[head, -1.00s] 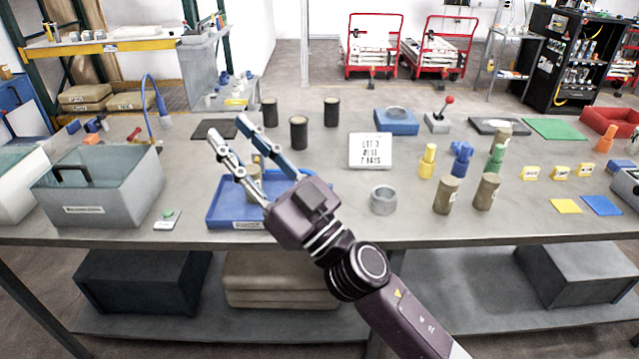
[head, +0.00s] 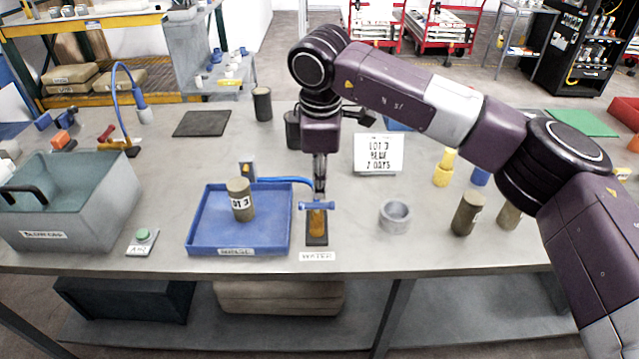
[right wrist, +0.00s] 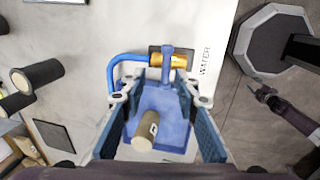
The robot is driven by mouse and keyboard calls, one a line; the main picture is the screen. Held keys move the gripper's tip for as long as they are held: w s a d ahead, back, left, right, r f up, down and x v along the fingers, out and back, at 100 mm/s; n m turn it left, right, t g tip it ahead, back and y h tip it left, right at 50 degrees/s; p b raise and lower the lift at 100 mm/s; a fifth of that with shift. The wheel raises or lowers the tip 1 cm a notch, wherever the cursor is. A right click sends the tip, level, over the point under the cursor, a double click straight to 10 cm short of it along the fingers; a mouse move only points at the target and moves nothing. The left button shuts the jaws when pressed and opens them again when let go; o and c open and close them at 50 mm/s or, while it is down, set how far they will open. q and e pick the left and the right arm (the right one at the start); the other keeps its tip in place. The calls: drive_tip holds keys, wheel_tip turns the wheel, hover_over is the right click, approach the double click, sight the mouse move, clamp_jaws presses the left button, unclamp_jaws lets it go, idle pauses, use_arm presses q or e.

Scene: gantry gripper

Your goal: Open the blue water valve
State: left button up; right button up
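The water valve (head: 317,222) has a brass body and a blue bar handle (head: 317,206), behind the WATER label on the bench. In the right wrist view the handle (right wrist: 168,66) lies across the brass body (right wrist: 180,61). My right gripper (head: 320,191) points down just above and behind the handle. In the right wrist view its two fingers (right wrist: 158,92) are spread, with nothing held. The handle shows just beyond the fingertips; contact cannot be told. My left gripper (right wrist: 264,93) seems to show small and dark beyond the bench edge in the right wrist view; its fingers are unclear.
A blue tray (head: 270,242) holding a LOT 3 cylinder (head: 240,200) stands left of the valve, with a blue hose (head: 285,181) behind. A grey ring (head: 394,216) and brown cylinders (head: 467,214) stand to the right. A sign (head: 379,153) stands behind.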

sight(320, 204)
drive_tip(key=shift+s+d, duration=0.1)
drive_tip(key=shift+s, duration=0.05)
drive_tip(key=shift+s+f+p, duration=0.25)
drive_tip(key=shift+f+p, duration=0.05)
drive_tip(key=shift+f, duration=0.2)
drive_tip(key=shift+s+f+p, duration=0.2)
drive_tip(key=shift+f+p, duration=0.1)
drive_tip(key=shift+f, duration=0.2)
drive_tip(key=f, duration=0.2)
drive_tip(key=shift+w+f+p, duration=0.3)
drive_tip(key=shift+w+f, duration=0.25)
drive_tip(key=shift+f, duration=0.25)
drive_tip(key=shift+w+f, duration=0.2)
drive_tip(key=shift+f, duration=0.25)
drive_tip(key=shift+s+f, duration=0.1)
use_arm(q)
drive_tip(key=shift+g, duration=0.3)
drive_tip(key=shift+s+r, duration=0.3)
drive_tip(key=shift+s, duration=0.55)
drive_tip(key=shift+s+r, duration=0.35)
drive_tip(key=shift+s, duration=0.45)
drive_tip(key=shift+s+r, duration=0.3)
drive_tip(key=shift+s, duration=0.55)
use_arm(e)
clamp_jaws()
